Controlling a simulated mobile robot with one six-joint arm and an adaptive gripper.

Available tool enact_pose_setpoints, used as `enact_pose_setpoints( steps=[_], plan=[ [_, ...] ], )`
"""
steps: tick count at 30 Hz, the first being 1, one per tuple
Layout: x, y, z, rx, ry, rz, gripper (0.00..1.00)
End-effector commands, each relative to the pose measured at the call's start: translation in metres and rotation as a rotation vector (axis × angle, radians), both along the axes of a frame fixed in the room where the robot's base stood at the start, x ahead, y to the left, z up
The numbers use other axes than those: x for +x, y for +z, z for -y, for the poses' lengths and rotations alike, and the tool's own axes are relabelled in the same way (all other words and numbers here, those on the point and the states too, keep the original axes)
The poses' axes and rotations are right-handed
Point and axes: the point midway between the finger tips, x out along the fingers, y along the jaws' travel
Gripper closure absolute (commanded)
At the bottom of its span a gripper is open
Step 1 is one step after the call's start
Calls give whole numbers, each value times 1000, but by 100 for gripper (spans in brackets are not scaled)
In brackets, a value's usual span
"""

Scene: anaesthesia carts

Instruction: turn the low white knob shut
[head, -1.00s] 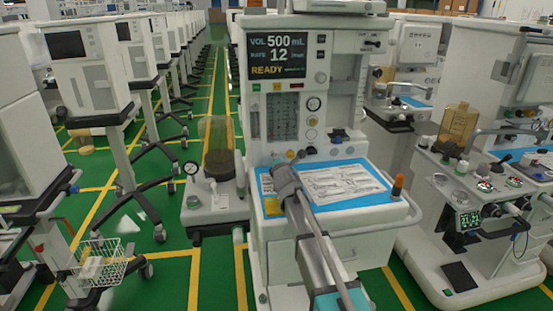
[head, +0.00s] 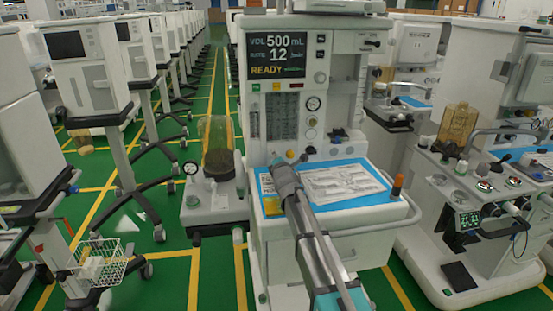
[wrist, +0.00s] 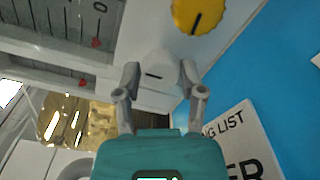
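In the wrist view the low white knob (wrist: 157,66), with a short dark mark on its face, sits on the white machine panel. My gripper (wrist: 159,76) is open, with one finger on each side of the knob. A small gap seems to show beside each finger, and I cannot tell whether either one touches. In the head view my gripper (head: 281,167) is at the foot of the panel of the middle anaesthesia machine (head: 345,105), at the back left of its worktop. The white knob is not clearly visible there.
A yellow knob (wrist: 200,13) is close above and right of the white knob. A blue mat (head: 335,203) with printed sheets covers the worktop. An orange-capped bottle (head: 397,186) stands at its right edge. A clear canister (head: 217,143) is at the left.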

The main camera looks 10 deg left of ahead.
Motion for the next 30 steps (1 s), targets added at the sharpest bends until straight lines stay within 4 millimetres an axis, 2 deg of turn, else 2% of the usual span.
enact_pose_setpoints(
  steps=[1, 3, 4, 20, 30],
  plan=[
    [1, 0, 0, 0, 0, -1, 34],
    [0, 0, 0, -1, 0, -1, 21],
    [0, 0, 0, -1, -1, -1, 18],
    [-1, -1, 0, -15, -1, 1, 18],
    [-1, -1, 0, -122, -1, 31, 18]
  ],
)
